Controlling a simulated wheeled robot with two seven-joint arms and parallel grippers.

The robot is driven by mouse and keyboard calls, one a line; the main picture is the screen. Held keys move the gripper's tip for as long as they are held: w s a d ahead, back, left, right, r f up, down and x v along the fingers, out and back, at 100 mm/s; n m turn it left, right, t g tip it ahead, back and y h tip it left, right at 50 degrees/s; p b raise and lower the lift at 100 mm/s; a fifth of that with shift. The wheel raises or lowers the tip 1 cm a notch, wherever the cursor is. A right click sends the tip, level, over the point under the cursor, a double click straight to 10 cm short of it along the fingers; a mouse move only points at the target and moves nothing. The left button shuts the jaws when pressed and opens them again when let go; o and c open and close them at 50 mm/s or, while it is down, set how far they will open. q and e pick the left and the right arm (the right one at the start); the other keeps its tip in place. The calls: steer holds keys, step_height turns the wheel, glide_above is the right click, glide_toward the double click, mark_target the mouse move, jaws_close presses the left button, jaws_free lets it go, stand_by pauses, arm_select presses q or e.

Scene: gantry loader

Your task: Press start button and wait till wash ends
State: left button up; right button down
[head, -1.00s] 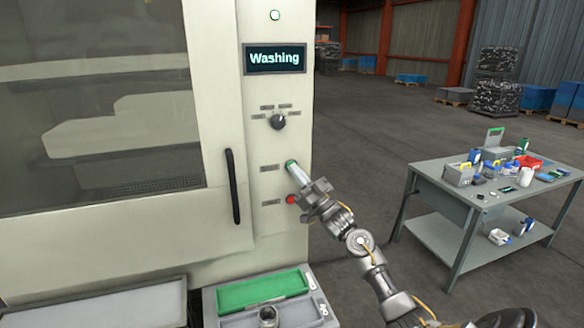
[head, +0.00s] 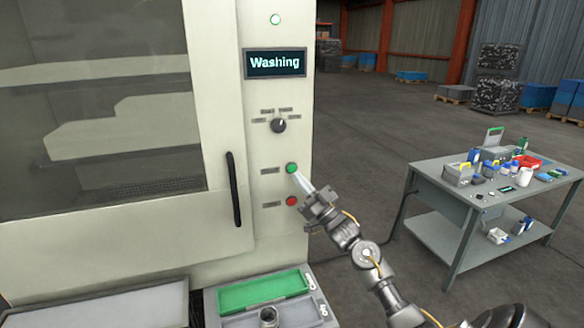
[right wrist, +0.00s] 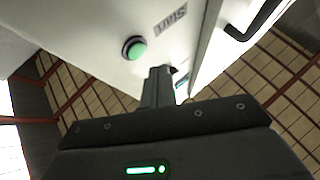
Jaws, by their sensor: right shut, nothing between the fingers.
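The green start button (head: 292,168) is on the machine's front panel, above a red button (head: 292,201). It also shows in the right wrist view (right wrist: 135,48), near a "Start" label (right wrist: 171,19). The display (head: 275,62) reads "Washing". The round light (head: 275,19) above it looks pale green. My right gripper (head: 299,178) is shut and empty, its tips just below and right of the green button and apart from it. In the right wrist view its fingers (right wrist: 158,76) point toward the panel beside the button. My left gripper is not in view.
The machine's door (head: 100,110) with a dark window and black handle (head: 234,188) is shut at left. A green tray (head: 262,291) lies below the panel. A grey table (head: 440,178) with small items stands at right. Open floor lies behind.

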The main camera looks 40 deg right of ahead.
steer(key=s, duration=0.1)
steer(key=s+a+p, duration=0.1)
steer(key=s, duration=0.1)
steer(key=shift+s+r, duration=0.1)
stand_by(0.8)
